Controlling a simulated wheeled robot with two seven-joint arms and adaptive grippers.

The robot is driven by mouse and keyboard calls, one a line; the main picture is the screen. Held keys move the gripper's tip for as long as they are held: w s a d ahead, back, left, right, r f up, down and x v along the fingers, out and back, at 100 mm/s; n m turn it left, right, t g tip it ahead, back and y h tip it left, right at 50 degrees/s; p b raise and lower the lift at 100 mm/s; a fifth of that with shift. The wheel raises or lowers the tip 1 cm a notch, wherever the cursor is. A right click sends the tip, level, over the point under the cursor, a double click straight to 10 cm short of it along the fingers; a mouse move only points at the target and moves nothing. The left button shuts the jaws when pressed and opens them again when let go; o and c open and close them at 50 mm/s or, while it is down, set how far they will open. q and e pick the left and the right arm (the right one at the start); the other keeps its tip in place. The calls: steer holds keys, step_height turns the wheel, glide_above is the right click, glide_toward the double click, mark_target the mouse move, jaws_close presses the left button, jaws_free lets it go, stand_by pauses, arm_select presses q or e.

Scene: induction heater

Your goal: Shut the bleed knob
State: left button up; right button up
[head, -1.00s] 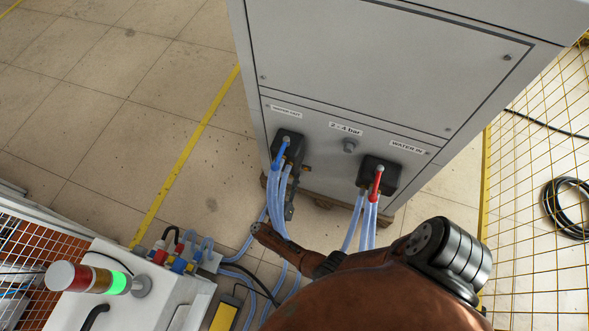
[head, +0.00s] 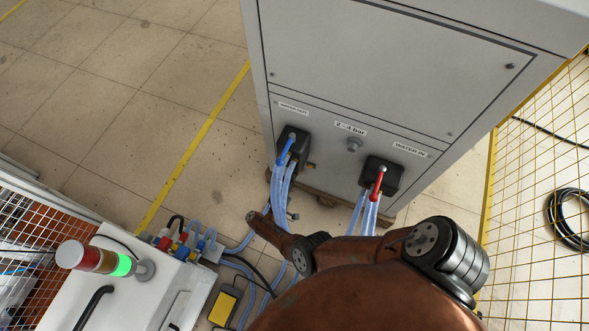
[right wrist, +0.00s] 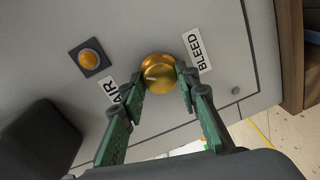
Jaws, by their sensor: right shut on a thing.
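The bleed knob (right wrist: 158,66) is a round gold knob with a light pointer mark, on a grey panel in the right wrist view. A white BLEED label (right wrist: 198,50) is to its right. My right gripper (right wrist: 163,80) has green fingers on either side of the knob and is shut on it. The fingers partly cover the knob's sides. In the head view the knob does not show and I cannot make out the right gripper; my brown right arm reaches in from the bottom. My left gripper is in neither view.
An AIR label (right wrist: 109,91) and an orange button (right wrist: 90,57) are by the knob. In the head view, a grey cabinet (head: 390,75) has blue hoses (head: 282,186) and red and blue valve handles. A white box with a signal light (head: 100,260) stands at lower left; yellow mesh fencing is at right.

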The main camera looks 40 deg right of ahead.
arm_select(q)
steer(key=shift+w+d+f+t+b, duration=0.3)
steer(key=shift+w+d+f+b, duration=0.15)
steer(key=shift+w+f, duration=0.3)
arm_select(e)
steer(key=shift+w+n+g, duration=0.1)
steer(key=shift+n+g, duration=0.15)
steer(key=shift+n, duration=1.5)
steer(key=shift+w+n+g, duration=0.1)
steer(key=shift+n+g, duration=0.15)
steer(key=shift+n, duration=1.5)
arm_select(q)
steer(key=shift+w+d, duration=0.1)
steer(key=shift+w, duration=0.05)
arm_select(e)
steer(key=shift+d+h, duration=0.1)
steer(key=shift+h, duration=0.2)
steer(key=o, duration=1.2)
steer(key=shift+f, duration=0.1)
steer(key=shift+c, duration=0.2)
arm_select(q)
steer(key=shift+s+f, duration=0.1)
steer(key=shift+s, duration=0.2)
arm_select(e)
steer(key=shift+s, duration=0.1)
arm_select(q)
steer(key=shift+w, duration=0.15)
arm_select(e)
steer(key=v, duration=1.2)
